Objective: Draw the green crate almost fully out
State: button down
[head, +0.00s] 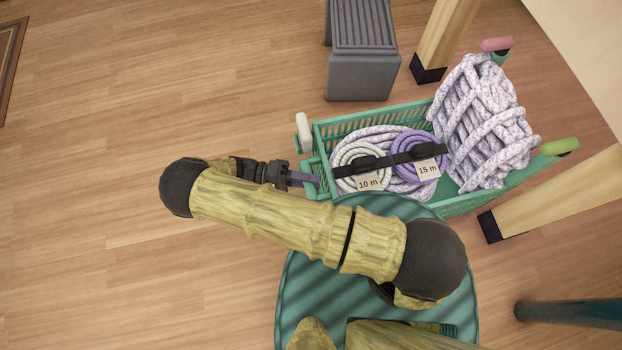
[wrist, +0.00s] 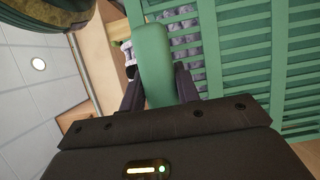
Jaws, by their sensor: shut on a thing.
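The green crate (head: 464,207) stands on the wooden floor in the head view, with coiled ropes (head: 362,157) tagged 10 m and 15 m and a large pale rope bundle (head: 484,125) in it. Its slatted wall (wrist: 258,60) fills the right of the wrist view. My gripper (head: 314,180) is at the crate's left end. In the wrist view my gripper (wrist: 158,88) is shut on the green handle (wrist: 154,62), one finger on each side. My arm and body hide part of the crate's near side.
A grey step stool (head: 361,75) stands just behind the crate. Wooden legs with black feet stand at the back (head: 440,40) and at the right (head: 550,195), close to the crate. The floor (head: 130,90) to the left is clear.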

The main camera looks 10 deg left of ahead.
jog(key=shift+s+f, duration=0.1)
jog(key=c, duration=1)
grip_release()
jog(key=shift+w+a+p, duration=0.2)
jog(key=shift+a+p, duration=0.25)
jog(key=shift+a, duration=2.55)
jog(key=shift+w+a+p, duration=0.2)
jog(key=shift+a+p, duration=0.25)
jog(key=shift+a, duration=2.55)
jog(key=shift+s+a, duration=0.1)
jog(key=shift+s, duration=0.05)
